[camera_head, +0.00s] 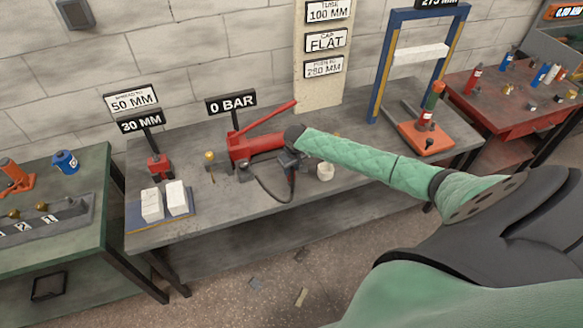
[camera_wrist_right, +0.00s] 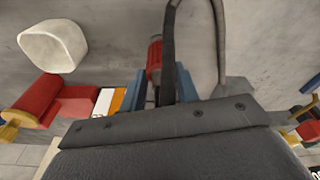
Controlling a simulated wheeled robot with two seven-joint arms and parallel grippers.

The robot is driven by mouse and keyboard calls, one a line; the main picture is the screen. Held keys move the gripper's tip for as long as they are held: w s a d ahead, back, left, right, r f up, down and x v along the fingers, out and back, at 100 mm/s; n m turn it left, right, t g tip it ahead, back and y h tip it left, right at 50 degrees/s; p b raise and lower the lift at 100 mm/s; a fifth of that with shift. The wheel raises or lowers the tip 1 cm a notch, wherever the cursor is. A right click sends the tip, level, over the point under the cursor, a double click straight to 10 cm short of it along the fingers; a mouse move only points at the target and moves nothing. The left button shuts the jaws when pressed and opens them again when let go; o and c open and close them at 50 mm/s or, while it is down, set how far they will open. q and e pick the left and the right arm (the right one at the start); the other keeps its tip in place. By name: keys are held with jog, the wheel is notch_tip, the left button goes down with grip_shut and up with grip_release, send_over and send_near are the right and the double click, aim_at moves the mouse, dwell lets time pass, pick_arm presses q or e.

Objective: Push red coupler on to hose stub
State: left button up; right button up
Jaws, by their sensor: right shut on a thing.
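My right gripper (camera_head: 291,160) is at the middle bench, just right of the red hand pump (camera_head: 250,146). In the right wrist view its two blue fingers (camera_wrist_right: 160,86) are shut on the red coupler (camera_wrist_right: 154,60), whose far end shows beyond the fingertips. A black hose (camera_wrist_right: 169,45) runs beside the coupler and partly covers it. In the head view the dark hose (camera_head: 270,195) loops from near the pump to below my gripper. My left gripper is not in view.
A white cup (camera_head: 325,172) stands right of the gripper. White blocks (camera_head: 152,204) on a blue plate and a red spreader (camera_head: 159,167) are at left. A blue press frame (camera_head: 376,70) and red jack (camera_head: 426,137) stand at right. The bench front is mostly clear.

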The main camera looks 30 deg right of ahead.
aim_at(293, 172)
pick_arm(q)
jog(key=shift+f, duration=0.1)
pick_arm(e)
jog(key=shift+f, duration=0.35)
jog(key=o, duration=1.2)
jog(key=shift+c, duration=0.2)
jog(key=r, duration=0.1)
jog(key=r+b, duration=0.2)
jog(key=shift+s+r, duration=0.1)
jog(key=shift+s, duration=0.15)
jog(key=r, duration=0.1)
jog(key=r+b, duration=0.1)
jog(key=r, duration=0.1)
jog(key=shift+s+r, duration=0.15)
jog(key=shift+s, duration=0.1)
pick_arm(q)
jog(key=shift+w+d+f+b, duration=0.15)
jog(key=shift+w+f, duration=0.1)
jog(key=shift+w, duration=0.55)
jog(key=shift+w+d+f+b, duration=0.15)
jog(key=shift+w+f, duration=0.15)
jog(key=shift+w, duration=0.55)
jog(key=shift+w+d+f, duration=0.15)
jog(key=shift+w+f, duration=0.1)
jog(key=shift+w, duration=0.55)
pick_arm(e)
jog(key=shift+s+r, duration=0.1)
jog(key=shift+r, duration=0.5)
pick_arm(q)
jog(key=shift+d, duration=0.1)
